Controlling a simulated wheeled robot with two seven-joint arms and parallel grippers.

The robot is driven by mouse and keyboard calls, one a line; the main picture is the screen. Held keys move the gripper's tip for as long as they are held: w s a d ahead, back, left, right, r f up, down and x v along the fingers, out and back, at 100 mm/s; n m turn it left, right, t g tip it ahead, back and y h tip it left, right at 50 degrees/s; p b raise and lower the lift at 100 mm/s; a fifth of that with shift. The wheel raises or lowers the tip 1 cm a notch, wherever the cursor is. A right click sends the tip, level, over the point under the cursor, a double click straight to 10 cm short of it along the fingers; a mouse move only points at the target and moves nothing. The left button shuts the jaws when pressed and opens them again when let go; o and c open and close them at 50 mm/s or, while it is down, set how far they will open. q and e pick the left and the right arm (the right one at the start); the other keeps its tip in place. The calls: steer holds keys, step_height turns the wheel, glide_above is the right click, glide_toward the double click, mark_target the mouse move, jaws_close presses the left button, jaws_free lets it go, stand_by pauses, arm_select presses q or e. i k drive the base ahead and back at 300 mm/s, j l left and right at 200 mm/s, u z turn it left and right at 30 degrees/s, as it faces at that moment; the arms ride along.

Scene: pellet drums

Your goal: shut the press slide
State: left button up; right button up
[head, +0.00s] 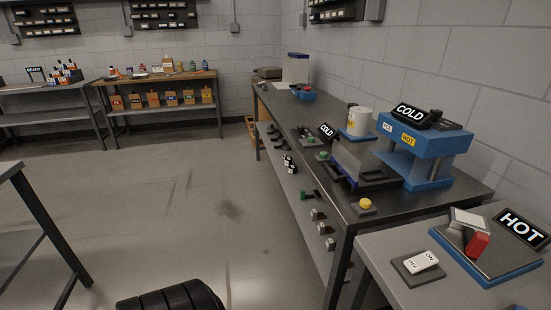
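The blue press (427,172) stands on the dark workbench at the right, with a white and a yellow HOT label on its upper block. A COLD sign (411,113) sits on top of it. A dark flat slide-like part (373,181) lies at the press's left side, partly behind a grey upright panel (346,161). It appears to stick out from the press, but I cannot tell how far.
A yellow button (365,204) sits at the workbench's near edge. A nearer table (396,242) holds an ON/OFF switch (421,262) and a HOT sign (522,227).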

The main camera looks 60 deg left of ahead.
mark_target(364, 170)
steer(key=u, duration=1.2)
